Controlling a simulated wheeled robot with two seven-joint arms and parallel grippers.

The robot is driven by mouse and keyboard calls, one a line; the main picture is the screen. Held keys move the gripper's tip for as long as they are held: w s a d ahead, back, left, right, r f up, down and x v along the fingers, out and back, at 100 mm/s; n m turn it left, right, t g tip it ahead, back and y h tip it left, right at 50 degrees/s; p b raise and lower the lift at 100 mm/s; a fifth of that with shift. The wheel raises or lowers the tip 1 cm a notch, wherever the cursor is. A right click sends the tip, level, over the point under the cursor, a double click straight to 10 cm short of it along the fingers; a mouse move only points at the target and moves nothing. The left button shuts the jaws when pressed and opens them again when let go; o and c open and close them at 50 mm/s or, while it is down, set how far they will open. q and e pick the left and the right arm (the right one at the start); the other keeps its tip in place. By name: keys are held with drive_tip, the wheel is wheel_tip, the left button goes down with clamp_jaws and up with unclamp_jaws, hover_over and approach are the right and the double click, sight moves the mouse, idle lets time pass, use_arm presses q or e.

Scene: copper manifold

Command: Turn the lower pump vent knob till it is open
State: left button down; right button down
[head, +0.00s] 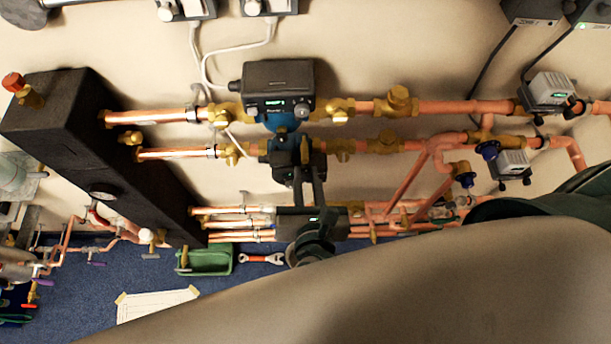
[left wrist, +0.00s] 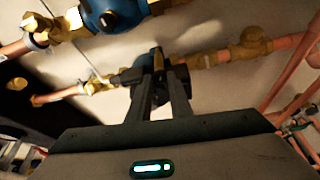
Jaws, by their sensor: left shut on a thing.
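The lower pump (head: 283,160) is a small dark unit on the second copper pipe, just below the larger upper pump (head: 279,85). My left gripper (head: 305,160) reaches up to the lower pump's front from below. In the left wrist view the fingers of the left gripper (left wrist: 158,65) are close together and shut at a dark part of the lower pump (left wrist: 134,75). My right gripper is in neither view.
Brass valves (head: 228,154) and copper pipes (head: 375,147) flank the pump closely. A black block (head: 100,145) stands at left. A green tray (head: 207,262) and an orange-handled wrench (head: 262,259) lie on the blue floor. My grey arm fills the lower right.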

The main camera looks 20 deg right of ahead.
use_arm(q)
drive_tip(key=shift+d+m+y, duration=0.15)
drive_tip(key=shift+m+y, duration=0.55)
drive_tip(key=shift+m, duration=0.5)
drive_tip(key=shift+t, duration=0.4)
drive_tip(key=c, duration=1.6)
unclamp_jaws()
